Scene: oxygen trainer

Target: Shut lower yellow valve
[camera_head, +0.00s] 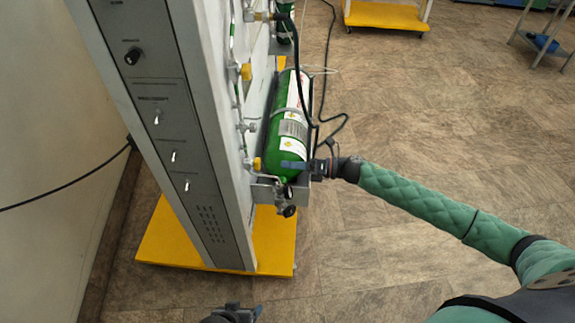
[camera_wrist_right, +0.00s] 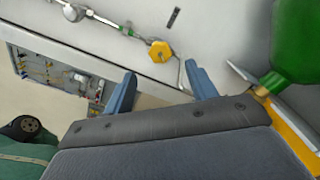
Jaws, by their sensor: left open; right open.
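The lower yellow valve (camera_head: 257,163) is on the side of the grey panel, low beside the green cylinder. Another yellow valve (camera_head: 247,71) is higher up the same pipe. My right gripper (camera_head: 284,165) reaches across the front of the cylinder, with its blue fingers pointing at the lower valve. In the right wrist view, a yellow knob (camera_wrist_right: 159,51) lies ahead, between the lines of my open fingers (camera_wrist_right: 161,72) and beyond their tips. Nothing is between the fingers. My left gripper (camera_head: 237,312) is at the bottom edge, open and far from the valve.
The green cylinder (camera_head: 287,135) stands in a metal holder close to my right gripper; its green body (camera_wrist_right: 296,40) is also at the right of the wrist view. A black hose hangs beside it. The trainer's yellow base (camera_head: 272,240) sticks out below.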

